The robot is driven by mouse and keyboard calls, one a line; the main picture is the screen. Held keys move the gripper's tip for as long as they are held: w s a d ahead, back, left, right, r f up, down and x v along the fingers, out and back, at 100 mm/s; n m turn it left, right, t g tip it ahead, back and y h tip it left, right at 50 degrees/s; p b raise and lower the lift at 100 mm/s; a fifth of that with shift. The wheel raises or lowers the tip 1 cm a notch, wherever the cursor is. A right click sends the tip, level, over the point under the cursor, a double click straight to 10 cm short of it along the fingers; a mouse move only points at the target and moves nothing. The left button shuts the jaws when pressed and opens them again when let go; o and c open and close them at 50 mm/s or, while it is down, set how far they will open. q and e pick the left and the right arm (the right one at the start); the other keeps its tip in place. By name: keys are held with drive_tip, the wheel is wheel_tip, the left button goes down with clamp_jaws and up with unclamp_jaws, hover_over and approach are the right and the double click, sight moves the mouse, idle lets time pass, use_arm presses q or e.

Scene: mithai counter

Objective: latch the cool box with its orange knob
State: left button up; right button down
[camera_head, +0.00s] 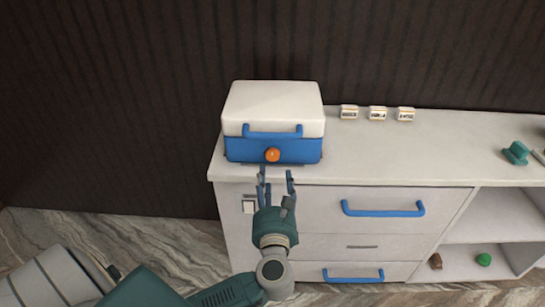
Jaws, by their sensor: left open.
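The cool box (240,154) stands at the left end of the counter, with a blue body and a white lid (270,100) that looks closed. A blue handle (272,134) runs across its front. The orange knob (272,155) sits at the middle of the blue front, below the handle. My left gripper (276,176) is open and empty, its fingers pointing up just below the knob in the picture. It looks apart from the knob, though the depth gap is hard to tell. My right gripper is not in view.
The white counter (420,150) has drawers with blue handles (383,209) below. Three small label blocks (377,113) stand right of the box. A green item (516,153) lies at the far right. Open shelves (490,215) are at lower right. The middle of the countertop is clear.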

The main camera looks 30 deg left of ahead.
sight(273, 156)
use_arm(q)
drive_tip(key=p+x, duration=0.1)
drive_tip(key=x, duration=0.8)
drive_tip(key=shift+w+a, duration=0.15)
drive_tip(key=shift+a, duration=0.05)
drive_tip(key=shift+c, duration=0.3)
drive_tip(key=c, duration=1.1)
